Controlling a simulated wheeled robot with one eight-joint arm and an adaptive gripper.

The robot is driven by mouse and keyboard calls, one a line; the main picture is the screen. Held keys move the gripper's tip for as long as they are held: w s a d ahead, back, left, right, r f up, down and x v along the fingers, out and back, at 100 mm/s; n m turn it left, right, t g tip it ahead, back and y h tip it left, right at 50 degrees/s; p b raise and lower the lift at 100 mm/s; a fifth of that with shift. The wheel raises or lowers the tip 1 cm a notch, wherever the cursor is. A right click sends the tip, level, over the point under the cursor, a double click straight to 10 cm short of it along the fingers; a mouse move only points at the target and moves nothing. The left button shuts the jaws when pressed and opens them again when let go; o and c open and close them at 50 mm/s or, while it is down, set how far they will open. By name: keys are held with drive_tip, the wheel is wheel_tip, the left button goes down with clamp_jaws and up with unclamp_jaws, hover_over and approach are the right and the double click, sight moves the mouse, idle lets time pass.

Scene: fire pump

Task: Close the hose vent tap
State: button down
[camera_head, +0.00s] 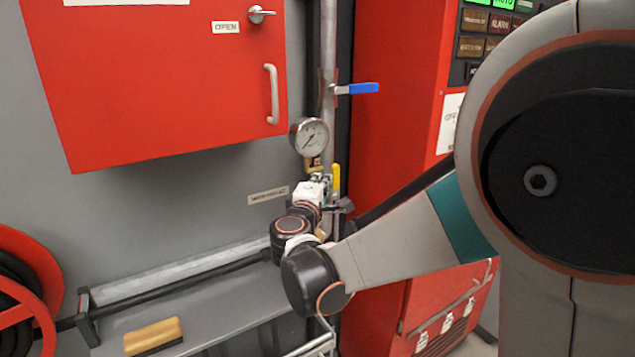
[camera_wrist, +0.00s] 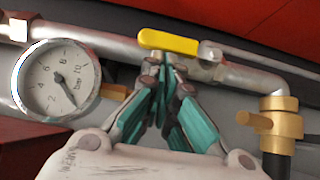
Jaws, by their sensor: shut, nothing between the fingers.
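A yellow lever (camera_wrist: 167,40) lies roughly along a grey pipe (camera_wrist: 232,76) in the wrist view. It also shows upright in the head view (camera_head: 337,177), below the round gauge. I cannot tell for certain whether this lever or the brass fitting (camera_wrist: 282,123) at the pipe's bent end is the hose vent tap. My gripper (camera_wrist: 162,66) is shut and empty. Its teal-padded fingers meet just below the yellow lever in the wrist view; whether they touch it I cannot tell. In the head view my wrist hides much of the pipework below the lever.
A pressure gauge (camera_head: 309,137) sits above the yellow lever, with a blue lever (camera_head: 362,88) higher on the pipe. A red cabinet (camera_head: 160,80) is at left, a red panel (camera_head: 395,110) at right. A brush (camera_head: 153,336) lies on a grey ledge beside a red reel (camera_head: 42,275).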

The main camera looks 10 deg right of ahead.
sight(332, 172)
drive_tip(key=shift+s, duration=0.1)
drive_tip(key=d+r+m+g+p, duration=0.1)
drive_tip(key=p, duration=0.2)
drive_tip(key=shift+w+d+r+y, duration=0.15)
drive_tip(key=shift+w+r+y, duration=0.05)
drive_tip(key=shift+y, duration=0.1)
drive_tip(key=shift+w+d+r+m+g+y+p, duration=0.15)
drive_tip(key=shift+d+m+g+p, duration=0.1)
drive_tip(key=shift+d+p, duration=0.15)
drive_tip(key=shift+w+d+f+m+g+y+p, duration=0.1)
drive_tip(key=shift+d+m+g+y+p, duration=0.05)
drive_tip(key=shift+d+m+p, duration=0.2)
drive_tip(key=shift+a, duration=0.1)
